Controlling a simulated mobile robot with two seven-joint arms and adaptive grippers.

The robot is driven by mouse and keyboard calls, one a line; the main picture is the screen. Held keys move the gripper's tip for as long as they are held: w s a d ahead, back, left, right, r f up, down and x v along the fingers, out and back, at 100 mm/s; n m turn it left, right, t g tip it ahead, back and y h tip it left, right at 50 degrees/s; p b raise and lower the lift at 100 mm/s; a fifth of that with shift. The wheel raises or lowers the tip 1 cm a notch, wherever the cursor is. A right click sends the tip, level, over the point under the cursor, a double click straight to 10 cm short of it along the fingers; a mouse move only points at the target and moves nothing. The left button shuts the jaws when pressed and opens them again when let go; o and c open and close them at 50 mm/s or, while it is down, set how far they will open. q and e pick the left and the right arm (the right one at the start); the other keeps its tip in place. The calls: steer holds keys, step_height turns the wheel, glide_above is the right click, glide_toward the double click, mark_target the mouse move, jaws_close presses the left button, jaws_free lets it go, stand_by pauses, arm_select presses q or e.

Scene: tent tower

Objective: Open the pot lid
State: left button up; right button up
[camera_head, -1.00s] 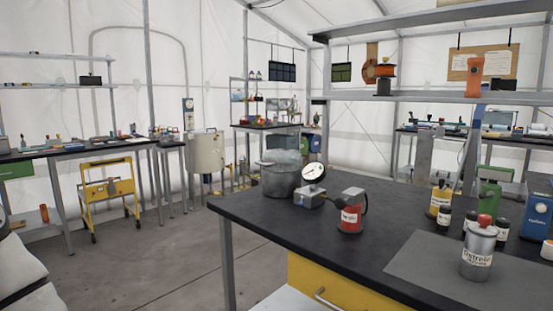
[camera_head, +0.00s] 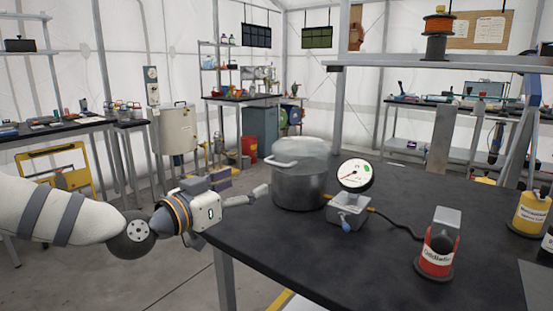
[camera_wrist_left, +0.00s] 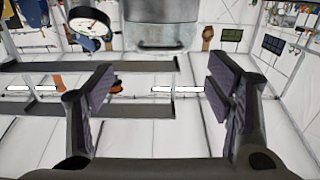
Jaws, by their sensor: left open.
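The grey metal pot (camera_head: 300,188) stands near the far left corner of the dark table (camera_head: 330,265). Its translucent lid (camera_head: 303,149) sits on top, with a pale handle (camera_head: 281,164) showing at the front left. My left gripper (camera_head: 244,186) is open, left of the pot and below the lid's height, apart from the handle as far as I can tell. In the left wrist view both fingers (camera_wrist_left: 160,90) are spread with nothing between them. The pot (camera_wrist_left: 160,14) and glassy lid (camera_wrist_left: 155,44) show beyond, at the top. My right gripper is not in view.
A dial gauge on a box (camera_head: 350,208) stands close to the pot's right, with a dark hose leading to a red-labelled canister (camera_head: 437,250). A yellow-labelled bottle (camera_head: 532,210) is farther right. Open floor lies left of the table.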

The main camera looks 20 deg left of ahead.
mark_target(275, 164)
arm_select(q)
steer(key=x, duration=0.3)
steer(key=b+x, duration=0.1)
steer(key=x, duration=0.3)
steer(key=b+x, duration=0.1)
steer(key=x, duration=0.3)
steer(key=shift+w+d+r, duration=0.2)
steer(key=shift+r, duration=0.2)
steer(key=shift+w+d+r, duration=0.1)
steer(key=shift+w+r, duration=0.05)
steer(key=shift+w, duration=0.15)
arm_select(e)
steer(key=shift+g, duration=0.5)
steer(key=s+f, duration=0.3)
arm_select(q)
steer(key=shift+c, duration=0.3)
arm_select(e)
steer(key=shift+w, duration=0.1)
arm_select(q)
steer(key=c, duration=1.4)
steer(key=shift+o, duration=0.2)
steer(key=shift+r, duration=0.15)
